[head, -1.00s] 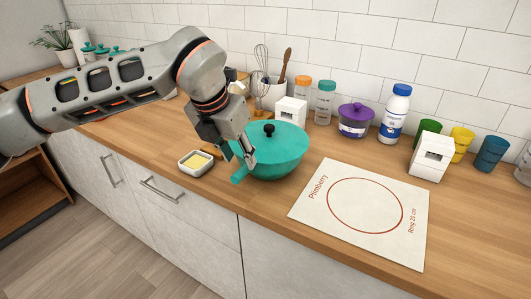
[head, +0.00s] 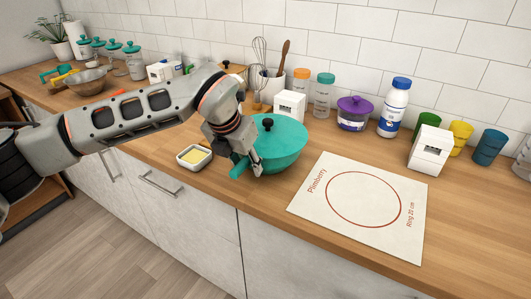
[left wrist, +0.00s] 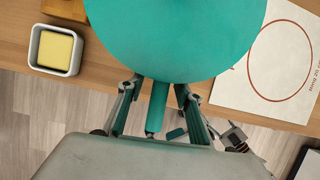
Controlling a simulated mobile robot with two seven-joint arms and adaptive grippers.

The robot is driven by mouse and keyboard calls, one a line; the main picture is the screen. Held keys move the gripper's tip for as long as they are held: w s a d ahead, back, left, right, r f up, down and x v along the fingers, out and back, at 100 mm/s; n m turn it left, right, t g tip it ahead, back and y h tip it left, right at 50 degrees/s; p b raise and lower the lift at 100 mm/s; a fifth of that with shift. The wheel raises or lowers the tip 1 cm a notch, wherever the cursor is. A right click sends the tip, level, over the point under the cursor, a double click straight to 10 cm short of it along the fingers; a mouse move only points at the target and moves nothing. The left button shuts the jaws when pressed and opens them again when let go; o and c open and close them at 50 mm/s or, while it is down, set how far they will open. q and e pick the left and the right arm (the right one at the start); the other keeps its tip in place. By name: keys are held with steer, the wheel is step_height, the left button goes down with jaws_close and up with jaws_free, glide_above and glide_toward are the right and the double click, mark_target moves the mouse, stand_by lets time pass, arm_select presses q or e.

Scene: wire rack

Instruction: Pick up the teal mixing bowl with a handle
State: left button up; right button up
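The teal mixing bowl (head: 287,153) sits on the wooden counter, with a teal top and dark knob. Its handle (head: 239,169) points toward the front left. My left gripper (head: 250,166) is at the handle, beside the bowl's near left side. In the left wrist view the bowl (left wrist: 175,35) fills the top middle, and the handle (left wrist: 157,106) lies between the two spread fingers of the left gripper (left wrist: 158,98), with gaps on both sides. A grey mechanical part at the lower right there may be my right gripper; its fingers are unclear.
A white mat (head: 320,228) with a red ring lies right of the bowl. A white box (head: 289,105), jars and a purple-lidded pot (head: 353,114) stand behind. The counter's front edge is near.

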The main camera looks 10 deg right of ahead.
arm_select(q)
jaws_close()
steer(key=shift+r, duration=0.1)
